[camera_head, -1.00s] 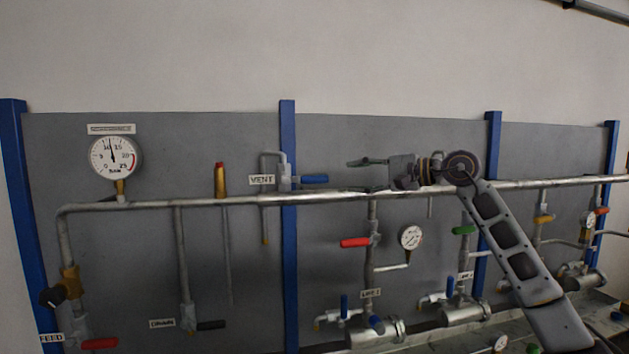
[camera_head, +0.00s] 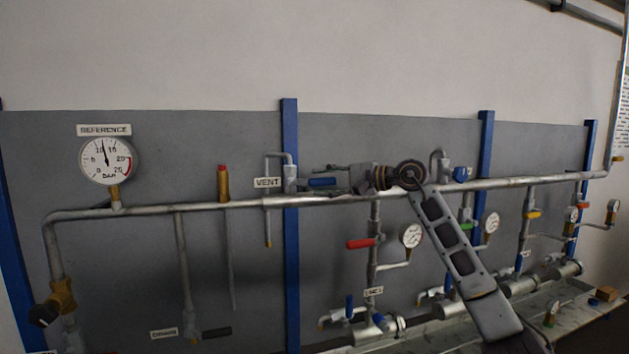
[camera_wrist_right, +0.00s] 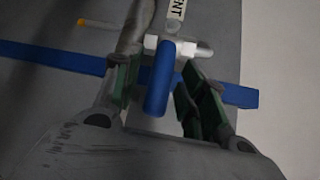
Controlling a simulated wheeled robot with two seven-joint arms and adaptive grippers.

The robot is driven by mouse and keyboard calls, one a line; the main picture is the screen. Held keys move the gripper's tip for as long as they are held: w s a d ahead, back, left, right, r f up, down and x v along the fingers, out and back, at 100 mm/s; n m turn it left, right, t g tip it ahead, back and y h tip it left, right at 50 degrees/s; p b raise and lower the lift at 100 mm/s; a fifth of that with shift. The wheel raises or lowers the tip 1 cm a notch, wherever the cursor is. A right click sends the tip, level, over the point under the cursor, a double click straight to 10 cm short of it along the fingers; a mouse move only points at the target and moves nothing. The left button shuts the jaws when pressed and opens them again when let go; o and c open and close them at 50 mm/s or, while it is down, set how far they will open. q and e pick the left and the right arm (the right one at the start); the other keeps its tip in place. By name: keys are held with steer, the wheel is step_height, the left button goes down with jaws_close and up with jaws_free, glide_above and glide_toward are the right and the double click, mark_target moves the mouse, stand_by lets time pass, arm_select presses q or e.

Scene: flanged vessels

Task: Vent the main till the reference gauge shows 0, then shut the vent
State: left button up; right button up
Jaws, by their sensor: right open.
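The white round reference gauge (camera_head: 107,161) hangs at the upper left under its REFERENCE label. Its needle points a little left of straight up, near 10 bar. The vent valve (camera_head: 290,180) sits on a small bent pipe above the main pipe, beside the VENT label (camera_head: 268,183). Its blue handle (camera_head: 322,182) points right, about level. My right gripper (camera_head: 328,181) reaches in from the right at the handle. In the right wrist view its open fingers (camera_wrist_right: 157,85) stand on either side of the blue handle (camera_wrist_right: 160,78). Whether they touch it is unclear.
The long main pipe (camera_head: 480,185) runs just below my right gripper. A brass relief fitting (camera_head: 222,184) stands to the left. A red handle (camera_head: 360,243) and a small gauge (camera_head: 411,236) are below. A blue post (camera_head: 290,240) runs behind the vent.

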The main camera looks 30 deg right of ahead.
steer(key=shift+w+a, duration=0.15)
steer(key=shift+w, duration=0.1)
steer(key=shift+f, duration=0.1)
jaws_close()
stand_by(0.5)
